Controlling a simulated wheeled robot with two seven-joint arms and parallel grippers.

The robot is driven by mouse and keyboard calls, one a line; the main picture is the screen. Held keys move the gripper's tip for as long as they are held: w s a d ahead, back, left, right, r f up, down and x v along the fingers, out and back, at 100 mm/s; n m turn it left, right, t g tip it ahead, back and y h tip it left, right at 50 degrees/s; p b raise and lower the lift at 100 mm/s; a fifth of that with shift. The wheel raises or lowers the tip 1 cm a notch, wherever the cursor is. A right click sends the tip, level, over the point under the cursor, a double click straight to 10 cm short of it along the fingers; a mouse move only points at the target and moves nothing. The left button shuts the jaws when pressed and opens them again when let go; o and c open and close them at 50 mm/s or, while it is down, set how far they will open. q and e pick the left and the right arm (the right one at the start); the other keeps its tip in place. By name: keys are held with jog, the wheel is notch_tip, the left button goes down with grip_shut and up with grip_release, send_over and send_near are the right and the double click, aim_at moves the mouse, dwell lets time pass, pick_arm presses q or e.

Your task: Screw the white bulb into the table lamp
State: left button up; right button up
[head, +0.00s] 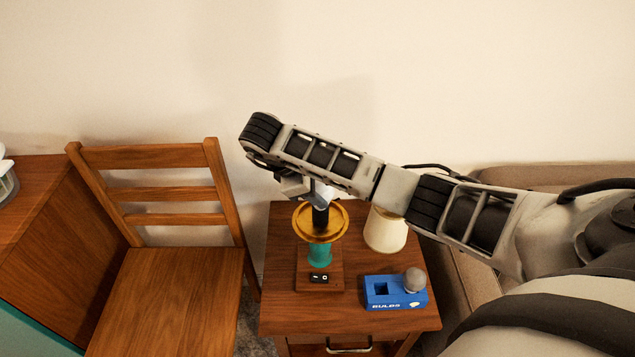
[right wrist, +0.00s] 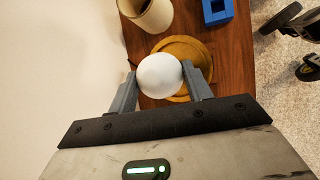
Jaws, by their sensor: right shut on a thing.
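The table lamp has a teal stem (head: 320,255), a wooden base with a black switch (head: 319,278), and a round gold plate (head: 301,222) with a dark upright part at its middle. My right gripper (right wrist: 160,82) is shut on the white bulb (right wrist: 160,75), one finger on each side. In the wrist view the bulb lies over the gold plate (right wrist: 186,46). In the head view my right gripper (head: 321,196) is just above the lamp, largely hidden by my forearm. The bulb hides the socket in the wrist view, so I cannot tell whether they touch. My left gripper is out of view.
A cream lampshade (head: 385,234) stands behind and right of the lamp. A blue bulb holder (head: 382,294) with a grey bulb (head: 414,280) sits at the front right of the wooden table (head: 350,322). A wooden chair (head: 165,290) stands left, a sofa right.

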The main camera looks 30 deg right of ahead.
jog(key=shift+r+m+g+p, duration=0.1)
jog(key=shift+m+g+p, duration=0.2)
jog(key=shift+m+p, duration=0.2)
jog(key=shift+m+g+p, duration=0.35)
jog(key=shift+m+g, duration=0.05)
jog(key=shift+m, duration=0.3)
jog(key=shift+w+m+g+y, duration=0.1)
jog(key=shift+m+g+y, duration=0.25)
jog(key=shift+m, duration=0.45)
jog(key=o, duration=1)
jog(key=shift+o, duration=0.2)
